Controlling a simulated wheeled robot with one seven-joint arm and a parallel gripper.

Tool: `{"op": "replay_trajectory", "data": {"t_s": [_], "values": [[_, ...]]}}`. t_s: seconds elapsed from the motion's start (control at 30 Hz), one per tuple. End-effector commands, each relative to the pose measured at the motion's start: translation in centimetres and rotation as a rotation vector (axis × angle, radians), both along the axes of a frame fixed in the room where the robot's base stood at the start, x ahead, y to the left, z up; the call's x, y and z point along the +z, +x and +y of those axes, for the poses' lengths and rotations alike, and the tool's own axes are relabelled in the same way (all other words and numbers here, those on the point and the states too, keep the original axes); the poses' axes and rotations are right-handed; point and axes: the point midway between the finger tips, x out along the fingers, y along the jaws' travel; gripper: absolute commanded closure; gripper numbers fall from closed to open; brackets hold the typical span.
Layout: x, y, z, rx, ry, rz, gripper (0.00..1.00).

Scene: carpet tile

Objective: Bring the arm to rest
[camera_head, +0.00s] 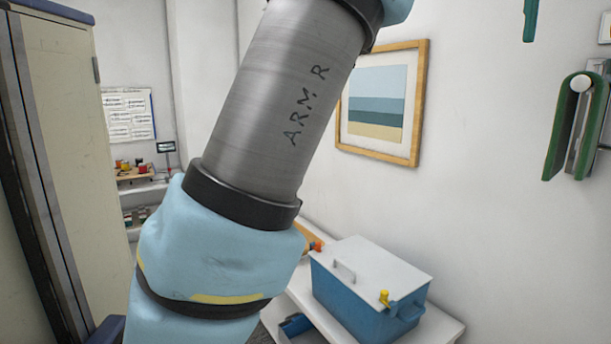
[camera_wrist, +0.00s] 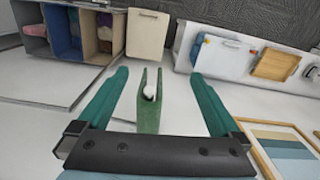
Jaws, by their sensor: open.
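My arm fills the middle of the head view, with a grey metal link (camera_head: 275,100) marked "ARM R" and light blue joints. My gripper (camera_wrist: 160,76) shows in the wrist view with its two green fingers spread wide apart. Nothing is held between them. A green forked fitting (camera_wrist: 149,112) with a white knob shows in the gap between the fingers; how far it is from them is unclear. A similar green fitting (camera_head: 578,125) with a white knob is on the right wall in the head view. A small green piece at the head view's top edge may be a fingertip.
A blue box (camera_head: 360,300) with a white lid stands on a low white shelf by the right wall; a wooden tray (camera_wrist: 275,64) lies near it. A framed picture (camera_head: 382,103) hangs above. A tall cream cabinet (camera_head: 70,150) stands at left. Shelves with small items are behind.

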Motion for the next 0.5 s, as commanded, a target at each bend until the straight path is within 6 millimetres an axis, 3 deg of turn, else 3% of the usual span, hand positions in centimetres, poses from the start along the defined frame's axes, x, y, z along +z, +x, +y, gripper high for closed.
{"op": "replay_trajectory", "data": {"t_s": [0.37,0.5], "values": [[-3.3,4.3,0.8,0.07,-0.009,0.0,0.0],[-5.5,6.9,1.7,0.114,-0.015,-0.002,0.0]]}}
